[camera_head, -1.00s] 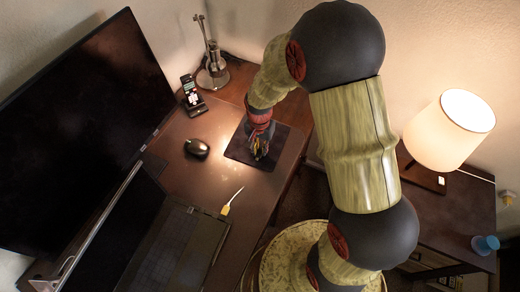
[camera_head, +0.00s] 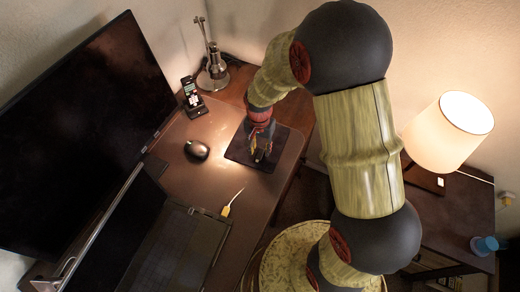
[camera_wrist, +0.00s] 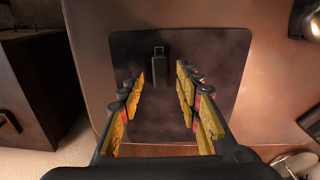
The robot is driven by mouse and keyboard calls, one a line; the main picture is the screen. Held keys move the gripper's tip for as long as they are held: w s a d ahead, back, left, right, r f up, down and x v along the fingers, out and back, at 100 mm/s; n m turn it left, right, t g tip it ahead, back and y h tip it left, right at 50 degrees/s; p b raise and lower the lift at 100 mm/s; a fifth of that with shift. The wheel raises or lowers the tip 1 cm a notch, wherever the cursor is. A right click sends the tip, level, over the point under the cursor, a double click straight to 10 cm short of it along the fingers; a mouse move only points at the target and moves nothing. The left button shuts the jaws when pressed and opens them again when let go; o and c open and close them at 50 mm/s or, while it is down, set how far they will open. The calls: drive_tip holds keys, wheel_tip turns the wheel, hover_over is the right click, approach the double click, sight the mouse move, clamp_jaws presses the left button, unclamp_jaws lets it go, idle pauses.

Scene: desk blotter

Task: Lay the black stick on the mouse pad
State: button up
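The black stick (camera_wrist: 159,66) is a small dark stick with a loop-like end. In the wrist view it lies flat on the dark mouse pad (camera_wrist: 218,52), near the pad's edge at the top of that view. The mouse pad (camera_head: 282,141) also shows on the desk in the head view. My gripper (camera_wrist: 160,76) is open, its yellow-padded fingers spread to either side of the stick and apart from it. In the head view my gripper (camera_head: 261,152) is over the pad; the stick is too small to make out there.
A phone on a stand (camera_head: 192,97) and a metal lamp (camera_head: 213,70) stand behind. A laptop (camera_head: 175,252) and a yellow-handled tool (camera_head: 227,209) lie nearer. Bare desk (camera_head: 207,180) lies between.

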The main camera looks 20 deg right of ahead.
wheel_tip(320, 180, up, 10)
drive_tip(key=p, duration=0.3)
wheel_tip(320, 180, up, 17)
drive_tip(key=n+t, duration=0.3)
drive_tip(key=n, duration=0.1)
hover_over(260, 154)
drive_tip(key=s, duration=0.7)
drive_tip(key=s+r+n+t, duration=0.1)
drive_tip(key=s+r+n, duration=0.1)
drive_tip(key=s, duration=0.3)
drive_tip(key=s+d+r+n+t, duration=0.1)
drive_tip(key=s+r+n, duration=0.1)
drive_tip(key=s+r, duration=0.3)
drive_tip(key=shift+s, duration=0.8)
drive_tip(key=shift+d+r, duration=0.1)
drive_tip(key=shift+r, duration=0.05)
